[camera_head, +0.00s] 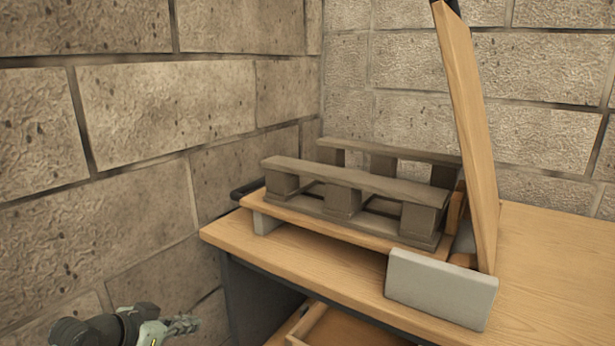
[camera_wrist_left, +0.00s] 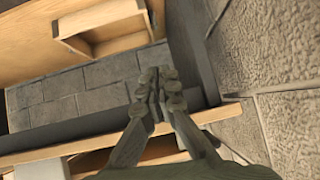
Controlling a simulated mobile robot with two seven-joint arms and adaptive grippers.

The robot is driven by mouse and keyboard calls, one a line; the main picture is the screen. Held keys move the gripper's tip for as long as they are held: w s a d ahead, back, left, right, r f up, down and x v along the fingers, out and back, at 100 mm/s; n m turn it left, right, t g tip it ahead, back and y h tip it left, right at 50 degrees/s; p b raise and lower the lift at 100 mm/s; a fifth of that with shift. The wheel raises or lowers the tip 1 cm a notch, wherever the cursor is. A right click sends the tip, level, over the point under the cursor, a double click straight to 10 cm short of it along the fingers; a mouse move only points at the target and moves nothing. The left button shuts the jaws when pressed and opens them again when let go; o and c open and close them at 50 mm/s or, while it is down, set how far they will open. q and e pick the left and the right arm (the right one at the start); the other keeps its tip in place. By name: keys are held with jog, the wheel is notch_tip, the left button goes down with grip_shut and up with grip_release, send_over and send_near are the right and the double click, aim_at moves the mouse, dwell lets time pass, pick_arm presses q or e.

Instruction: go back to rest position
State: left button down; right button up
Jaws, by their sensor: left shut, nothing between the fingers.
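My left gripper (camera_head: 184,324) shows at the bottom left of the head view, low beside the table's left end and near the stone wall. In the left wrist view its two fingers (camera_wrist_left: 157,88) are closed together with nothing between them. It is apart from the table and from the things on it. My right gripper is in neither view.
A wooden table (camera_head: 560,250) holds a small dark grey pallet (camera_head: 340,177) on a wooden board with grey end blocks (camera_head: 440,288). A tall wooden plank (camera_head: 470,130) leans upright beside it. Stone walls (camera_head: 130,110) close the left and back.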

pick_arm(q)
jog(key=s+a+f+n+g+y, duration=0.1)
jog(key=s+f+n+g+y, duration=0.1)
jog(key=s+f, duration=0.8)
jog(key=s+a+f+n+g+y, duration=0.1)
jog(key=s+f+g+y, duration=0.3)
jog(key=s+f, duration=0.7)
jog(key=s+n+p, duration=0.1)
jog(key=s, duration=0.6)
jog(key=shift+s+a+f+n, duration=0.15)
jog(key=shift+a+f+n, duration=0.15)
jog(key=shift+a+n, duration=0.1)
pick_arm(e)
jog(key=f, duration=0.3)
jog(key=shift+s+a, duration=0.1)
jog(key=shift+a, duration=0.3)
pick_arm(q)
jog(key=shift+d, duration=0.1)
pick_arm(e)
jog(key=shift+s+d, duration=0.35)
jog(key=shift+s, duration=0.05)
